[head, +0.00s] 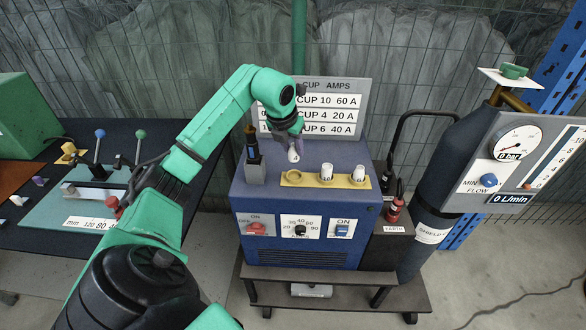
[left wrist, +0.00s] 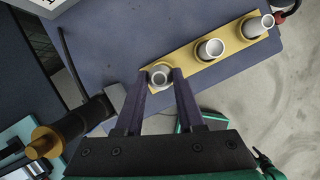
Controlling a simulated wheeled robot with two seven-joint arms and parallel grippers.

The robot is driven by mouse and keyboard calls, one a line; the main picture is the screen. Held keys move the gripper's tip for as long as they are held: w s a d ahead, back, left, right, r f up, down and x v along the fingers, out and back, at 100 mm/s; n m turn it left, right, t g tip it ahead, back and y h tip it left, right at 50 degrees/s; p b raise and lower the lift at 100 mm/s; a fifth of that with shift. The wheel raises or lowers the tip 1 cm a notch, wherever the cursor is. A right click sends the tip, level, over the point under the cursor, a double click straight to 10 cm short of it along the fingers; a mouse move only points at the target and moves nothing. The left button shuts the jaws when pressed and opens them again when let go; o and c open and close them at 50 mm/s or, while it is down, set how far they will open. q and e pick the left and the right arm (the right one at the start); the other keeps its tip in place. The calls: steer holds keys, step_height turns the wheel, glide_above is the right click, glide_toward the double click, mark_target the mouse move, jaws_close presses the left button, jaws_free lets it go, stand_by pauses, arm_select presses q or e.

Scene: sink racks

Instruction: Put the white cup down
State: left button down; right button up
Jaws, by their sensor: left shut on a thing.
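My left gripper (head: 293,138) is over the top of the blue welding machine (head: 260,200). It is shut on a small white cup (head: 293,155), which hangs below the fingers. In the left wrist view the cup (left wrist: 160,75) sits between the two dark fingertips, its round opening showing, over the left end of a yellow strip (left wrist: 185,67). Two other white cups, one in the middle (head: 326,173) and one at the right end (head: 358,174), stand on the strip.
A dark torch-like post with a brass top (head: 252,150) stands on the machine left of the cup. A sign headed CUP AMPS (head: 330,100) stands behind. A gas bottle (head: 440,170) and gauge panel (head: 520,155) stand right. A dark bench (head: 40,220) is left.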

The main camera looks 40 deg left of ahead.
arm_select(q)
step_height(320, 180, down, 6)
steer(key=shift+d+f+p, duration=0.1)
steer(key=shift+f+p, duration=0.15)
steer(key=shift+p, duration=0.3)
steer(key=shift+f, duration=0.35)
steer(key=shift+f, duration=0.1)
steer(key=c, duration=0.5)
jaws_free()
